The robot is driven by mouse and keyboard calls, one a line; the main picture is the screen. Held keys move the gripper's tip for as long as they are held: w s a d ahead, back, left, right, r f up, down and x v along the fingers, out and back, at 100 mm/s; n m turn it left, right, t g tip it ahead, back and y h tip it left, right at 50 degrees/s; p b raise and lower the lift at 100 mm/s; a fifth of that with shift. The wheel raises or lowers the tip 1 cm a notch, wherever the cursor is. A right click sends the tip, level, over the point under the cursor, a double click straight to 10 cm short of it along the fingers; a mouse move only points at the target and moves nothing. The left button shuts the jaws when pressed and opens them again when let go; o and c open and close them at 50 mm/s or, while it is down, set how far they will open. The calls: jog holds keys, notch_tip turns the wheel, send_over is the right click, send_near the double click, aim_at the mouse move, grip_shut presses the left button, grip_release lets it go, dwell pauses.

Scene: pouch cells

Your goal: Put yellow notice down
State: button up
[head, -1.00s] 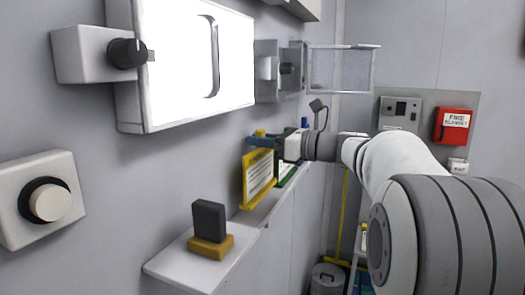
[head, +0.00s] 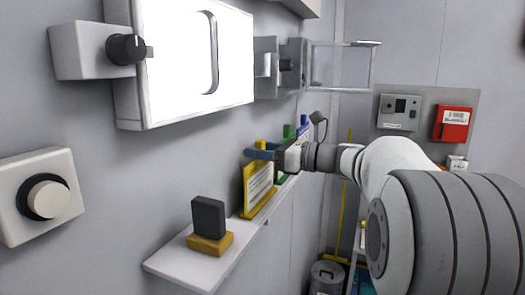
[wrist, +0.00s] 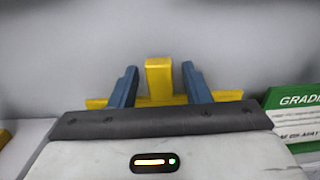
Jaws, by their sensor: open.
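The yellow notice (head: 257,188) is a yellow-framed board with a white printed face and a tab on top. It stands upright at the wall shelf (head: 205,268), its lower edge appearing to meet the shelf. My gripper (head: 262,150) is at its top edge. In the wrist view my gripper (wrist: 159,70) is open, with one blue finger on each side of the yellow tab (wrist: 159,78) and a small gap on both sides. The notice's lower part is hidden there by my gripper body.
A green notice (wrist: 296,112) stands just right of the yellow one in the wrist view. A blue notice (head: 303,127) shows behind my gripper. A black block on a yellow base (head: 210,243) sits at the shelf's near end. A glass-fronted box (head: 340,65) juts out above.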

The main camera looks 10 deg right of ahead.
jog(key=shift+r, duration=0.2)
jog(key=b+v, duration=0.1)
jog(key=v, duration=1.1)
jog(key=shift+d+f, duration=0.1)
